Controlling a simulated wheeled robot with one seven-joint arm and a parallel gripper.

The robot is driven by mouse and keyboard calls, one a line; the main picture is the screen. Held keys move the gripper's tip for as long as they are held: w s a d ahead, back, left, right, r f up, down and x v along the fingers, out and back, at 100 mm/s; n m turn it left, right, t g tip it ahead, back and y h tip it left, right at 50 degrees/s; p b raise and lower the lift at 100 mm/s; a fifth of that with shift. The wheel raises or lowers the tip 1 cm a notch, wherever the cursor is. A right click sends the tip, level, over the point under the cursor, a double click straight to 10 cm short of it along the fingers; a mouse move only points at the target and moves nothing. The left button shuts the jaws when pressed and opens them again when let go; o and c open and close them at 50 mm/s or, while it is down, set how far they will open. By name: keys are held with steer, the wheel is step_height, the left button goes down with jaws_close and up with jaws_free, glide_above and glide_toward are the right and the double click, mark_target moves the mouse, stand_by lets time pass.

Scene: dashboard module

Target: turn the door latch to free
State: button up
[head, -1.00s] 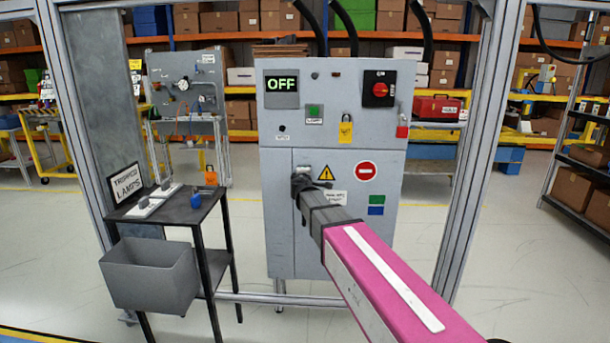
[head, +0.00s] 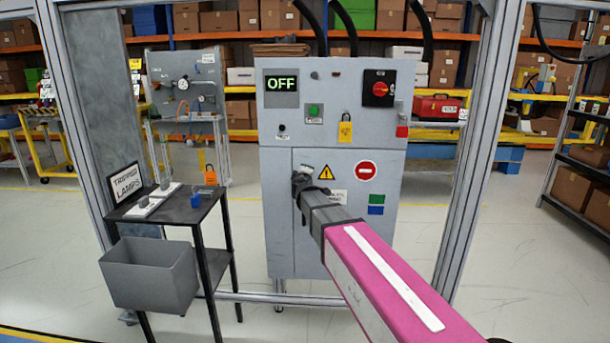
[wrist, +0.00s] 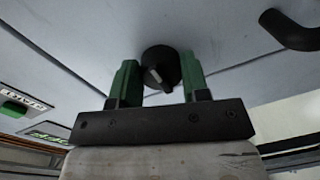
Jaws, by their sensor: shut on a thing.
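The door latch (wrist: 160,68) is a round black knob with a pale mark on its face. In the wrist view it sits between the two green fingers of my gripper (wrist: 159,82), which is shut on it. In the head view my gripper (head: 302,184) is at the upper left of the grey cabinet door (head: 345,235). There the gripper and my arm mostly hide the latch, so its turn angle is hard to read. The door lies flush with the cabinet front.
The cabinet's upper panel has a display (head: 281,84) reading OFF, a green button (head: 314,110), a red-and-black rotary switch (head: 379,89) and a yellow padlock tag (head: 345,131). A black side table (head: 190,212) with a grey bin (head: 150,280) stands left. A black bar (wrist: 290,31) shows in the wrist view.

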steer(key=o, duration=0.9)
steer(key=shift+s, duration=0.1)
steer(key=s, duration=1)
steer(key=shift+s+a+r, duration=0.15)
steer(key=shift+s+r, duration=0.15)
